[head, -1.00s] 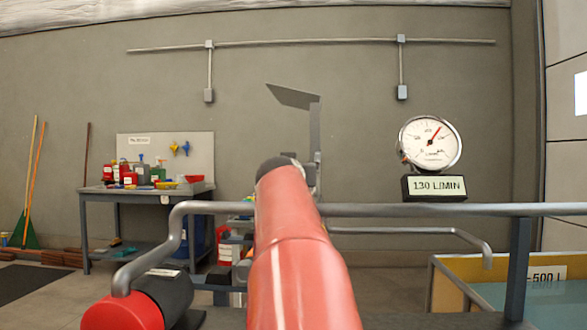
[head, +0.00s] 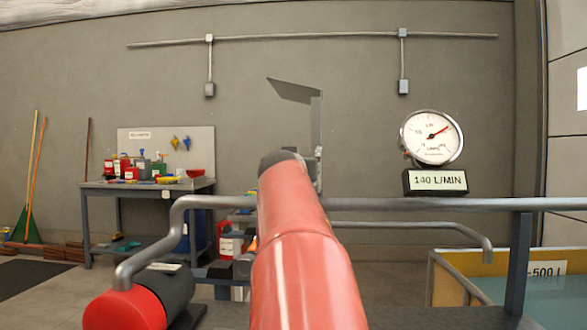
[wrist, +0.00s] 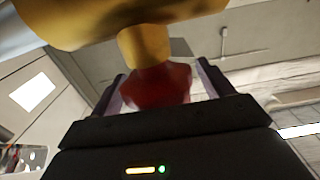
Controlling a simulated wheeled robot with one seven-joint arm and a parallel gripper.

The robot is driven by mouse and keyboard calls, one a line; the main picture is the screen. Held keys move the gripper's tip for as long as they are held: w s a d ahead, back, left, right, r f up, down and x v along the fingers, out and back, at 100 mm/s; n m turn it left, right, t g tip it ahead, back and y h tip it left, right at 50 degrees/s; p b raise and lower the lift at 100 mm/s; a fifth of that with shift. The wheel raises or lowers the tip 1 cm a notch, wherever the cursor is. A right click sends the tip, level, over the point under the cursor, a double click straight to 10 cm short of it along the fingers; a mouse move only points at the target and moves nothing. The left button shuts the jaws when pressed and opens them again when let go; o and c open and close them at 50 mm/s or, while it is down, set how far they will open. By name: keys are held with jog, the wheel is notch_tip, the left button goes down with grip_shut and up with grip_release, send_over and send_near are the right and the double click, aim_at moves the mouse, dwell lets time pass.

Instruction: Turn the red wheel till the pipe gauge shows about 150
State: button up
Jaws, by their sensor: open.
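The round white pipe gauge (head: 431,138) is at the right in the head view. The display (head: 437,181) under it reads 140 L/MIN, and its needle points to the upper right. In the wrist view, the red wheel (wrist: 155,86), blurred, is between the two fingers of my gripper (wrist: 160,82), below a yellow-brass stem (wrist: 143,45). My gripper is open around it; I cannot tell whether a finger touches it. In the head view my red arm covers the middle, and the wheel cannot be made out there.
A grey pipe (head: 420,205) runs across the front, with a red-ended pump (head: 125,308) at lower left. A yellow-rimmed tank (head: 455,268) marked 500 L stands at right. A workbench (head: 150,187) with bottles is behind at left.

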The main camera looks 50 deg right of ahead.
jog(key=b+v, duration=0.3)
jog(key=v, duration=0.4)
jog(key=shift+a, duration=0.3)
jog(key=shift+s, duration=0.15)
